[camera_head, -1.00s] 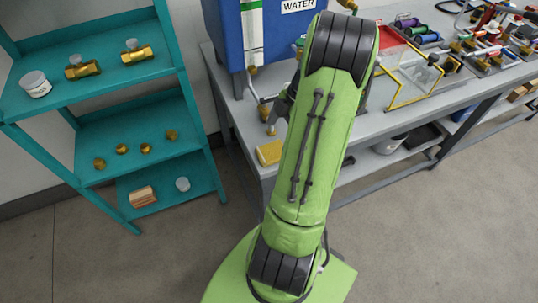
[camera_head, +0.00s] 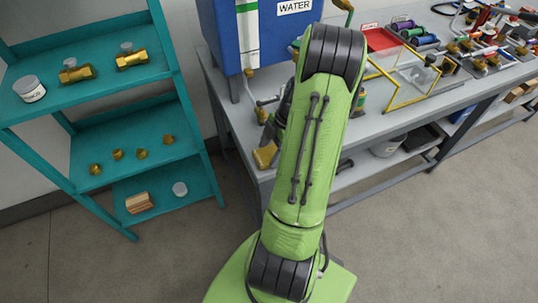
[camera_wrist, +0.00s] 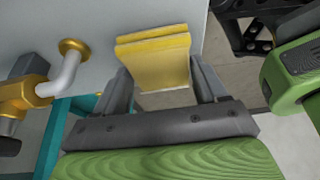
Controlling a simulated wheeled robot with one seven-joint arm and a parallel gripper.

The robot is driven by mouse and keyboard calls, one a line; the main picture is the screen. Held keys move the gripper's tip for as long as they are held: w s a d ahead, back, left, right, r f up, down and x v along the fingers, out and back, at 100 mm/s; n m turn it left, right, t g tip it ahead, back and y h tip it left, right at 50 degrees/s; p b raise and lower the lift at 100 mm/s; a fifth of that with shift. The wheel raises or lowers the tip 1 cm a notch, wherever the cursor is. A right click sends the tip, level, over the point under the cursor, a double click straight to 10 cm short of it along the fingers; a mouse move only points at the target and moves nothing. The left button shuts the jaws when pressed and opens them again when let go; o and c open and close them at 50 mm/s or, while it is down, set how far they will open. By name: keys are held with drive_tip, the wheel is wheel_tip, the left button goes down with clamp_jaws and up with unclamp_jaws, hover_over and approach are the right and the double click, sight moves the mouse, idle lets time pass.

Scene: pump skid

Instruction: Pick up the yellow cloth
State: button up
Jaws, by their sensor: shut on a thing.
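The yellow cloth (camera_head: 265,157) is a small folded pad at the front left corner of the grey bench (camera_head: 235,117). In the wrist view the cloth (camera_wrist: 155,62) sits between the two dark fingers of my gripper (camera_wrist: 162,78). The gripper is shut on it, with a finger at each side. In the head view my green arm hides part of the gripper (camera_head: 268,135). I cannot tell whether the cloth is clear of the bench top.
A blue water tank (camera_head: 245,38) with a brass tap stands behind the cloth; the tap's pipe (camera_wrist: 62,75) is close on the left in the wrist view. A teal shelf (camera_head: 120,140) stands left. A yellow frame (camera_head: 405,85) lies on the bench to the right.

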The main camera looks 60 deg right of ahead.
sight(270, 152)
drive_tip(key=shift+c, duration=0.6)
wheel_tip(270, 152, up, 10)
drive_tip(key=p, duration=0.2)
drive_tip(key=o, duration=0.4)
drive_tip(key=c, duration=0.3)
drive_tip(key=shift+w, duration=0.1)
